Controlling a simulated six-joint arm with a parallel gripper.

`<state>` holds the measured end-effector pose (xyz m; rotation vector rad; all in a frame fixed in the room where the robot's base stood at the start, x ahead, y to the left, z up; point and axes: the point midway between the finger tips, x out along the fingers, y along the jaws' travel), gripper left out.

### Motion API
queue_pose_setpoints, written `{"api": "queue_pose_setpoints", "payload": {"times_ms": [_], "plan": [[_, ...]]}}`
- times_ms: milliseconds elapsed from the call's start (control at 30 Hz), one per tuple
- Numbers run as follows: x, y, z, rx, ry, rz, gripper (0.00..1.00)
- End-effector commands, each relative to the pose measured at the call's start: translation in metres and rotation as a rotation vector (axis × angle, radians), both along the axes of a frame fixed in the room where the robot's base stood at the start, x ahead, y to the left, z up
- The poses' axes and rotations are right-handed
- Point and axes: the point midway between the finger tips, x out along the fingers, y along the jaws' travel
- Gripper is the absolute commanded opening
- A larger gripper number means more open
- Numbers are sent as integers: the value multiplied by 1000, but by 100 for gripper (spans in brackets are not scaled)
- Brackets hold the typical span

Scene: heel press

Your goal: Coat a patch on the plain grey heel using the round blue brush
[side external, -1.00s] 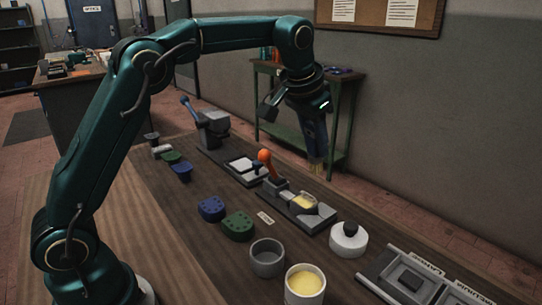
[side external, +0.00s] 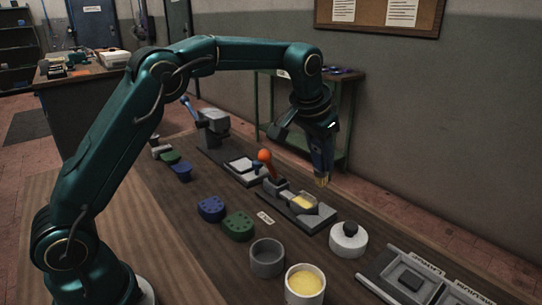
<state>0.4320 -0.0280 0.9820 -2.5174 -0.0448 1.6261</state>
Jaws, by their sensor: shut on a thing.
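My gripper (side external: 318,122) is shut on a brush (side external: 322,155) with a dark bluish body and pale yellow bristles (side external: 321,181). The brush hangs bristles down, nearly upright. Its tip appears just above and behind a grey clamp fixture (side external: 322,220) with an orange-knobbed lever (side external: 265,157). The exact gap cannot be told. A piece with a pale yellow top (side external: 304,201) sits in the fixture; its shape and whether it is the grey heel are unclear. A cream pot (side external: 291,292) of yellow paste stands at the front.
A grey cup (side external: 267,262) and a white round container (side external: 348,243) with a dark knob stand nearby. Blue (side external: 211,209) and green (side external: 238,226) dotted blocks lie left of the fixture. Labelled grey trays (side external: 405,278) are at right. A grey press (side external: 213,129) stands behind.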

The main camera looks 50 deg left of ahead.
Motion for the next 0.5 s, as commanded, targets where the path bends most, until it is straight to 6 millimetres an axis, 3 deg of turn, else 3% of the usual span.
{"api": "queue_pose_setpoints", "payload": {"times_ms": [500], "plan": [[0,0,-49,0,3,0,0]]}}
